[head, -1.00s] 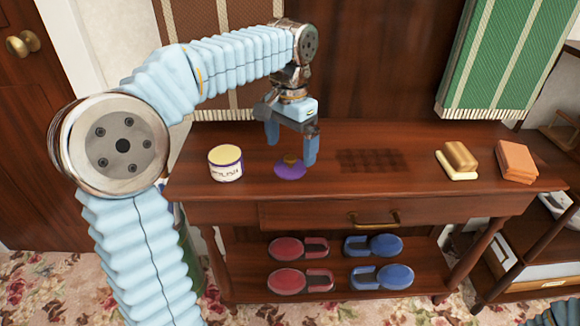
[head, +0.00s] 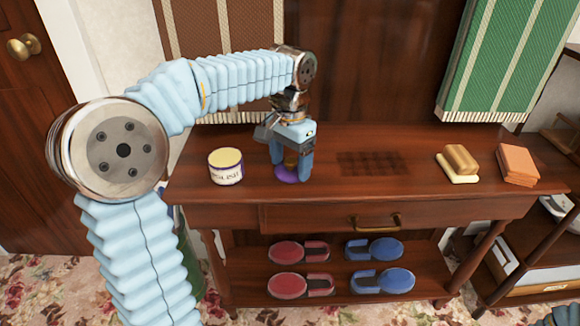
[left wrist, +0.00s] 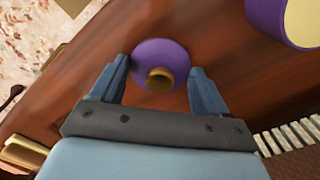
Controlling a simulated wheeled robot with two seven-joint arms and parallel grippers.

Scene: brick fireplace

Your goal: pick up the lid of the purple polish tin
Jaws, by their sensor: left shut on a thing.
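The purple lid (head: 286,177) with a brass knob lies on the dark wooden table, to the right of the polish tin (head: 226,168). The tin also shows at the upper right there (left wrist: 270,18), purple with a cream top. My right gripper is not in view.
A dark grid patch (head: 371,163) marks the middle. Striped cloths hang behind.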

